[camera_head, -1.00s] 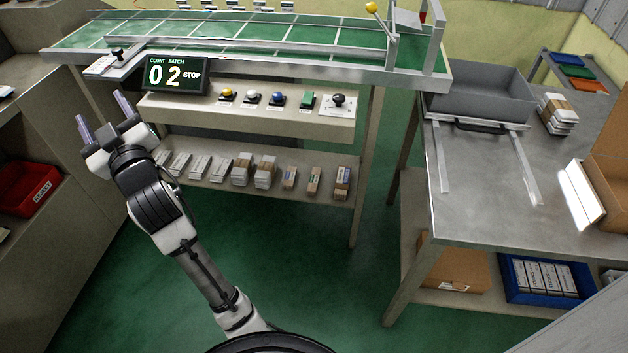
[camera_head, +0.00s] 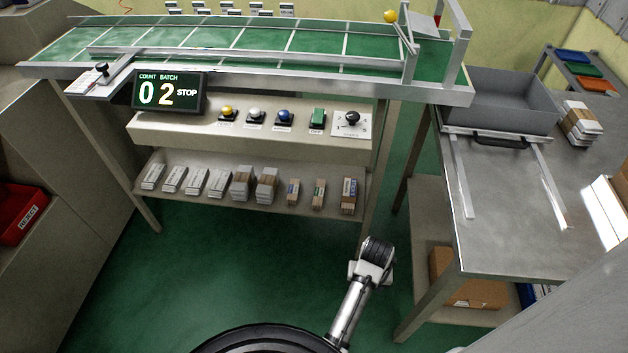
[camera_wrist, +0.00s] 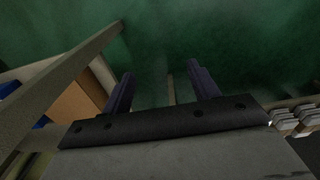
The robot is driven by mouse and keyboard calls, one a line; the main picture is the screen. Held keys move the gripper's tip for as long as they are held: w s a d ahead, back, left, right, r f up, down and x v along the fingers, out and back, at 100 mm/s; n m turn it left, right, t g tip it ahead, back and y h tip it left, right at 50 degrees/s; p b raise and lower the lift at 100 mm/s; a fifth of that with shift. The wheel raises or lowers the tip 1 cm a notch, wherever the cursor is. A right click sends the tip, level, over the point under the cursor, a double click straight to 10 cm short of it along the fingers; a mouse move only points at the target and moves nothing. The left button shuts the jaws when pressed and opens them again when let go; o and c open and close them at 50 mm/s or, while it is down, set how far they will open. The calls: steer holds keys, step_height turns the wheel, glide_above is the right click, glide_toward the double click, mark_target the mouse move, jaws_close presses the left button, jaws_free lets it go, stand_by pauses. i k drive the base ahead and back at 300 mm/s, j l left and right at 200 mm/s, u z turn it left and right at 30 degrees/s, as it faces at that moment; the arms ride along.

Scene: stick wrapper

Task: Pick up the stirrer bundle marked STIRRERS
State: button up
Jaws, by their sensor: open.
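Several small bundles stand in a row on the shelf under the conveyor in the head view. Three narrow brown-wrapped ones are at its right end: a left one (camera_head: 293,192), a middle one (camera_head: 318,194) and a larger right one (camera_head: 349,195). Their print is too small to read, so I cannot tell which is marked STIRRERS. My gripper (camera_wrist: 160,75) is open and empty in the wrist view, with green floor beyond its fingers. In the head view my arm ends in front of and below the shelf's right end, and the fingers are hidden.
White packets (camera_head: 197,182) fill the shelf's left part. A button panel (camera_head: 250,133) overhangs the shelf. A metal table (camera_head: 500,240) with a grey tray (camera_head: 500,100) stands at the right, with a cardboard box (camera_head: 468,280) below. Green floor (camera_head: 230,255) is clear in front.

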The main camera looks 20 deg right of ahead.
mark_target(320, 187)
steer(key=i+l, duration=0.1)
steer(key=i, duration=0.4)
steer(key=i+l, duration=0.15)
steer(key=i, duration=0.4)
steer(key=i+l, duration=0.1)
steer(key=i, duration=0.4)
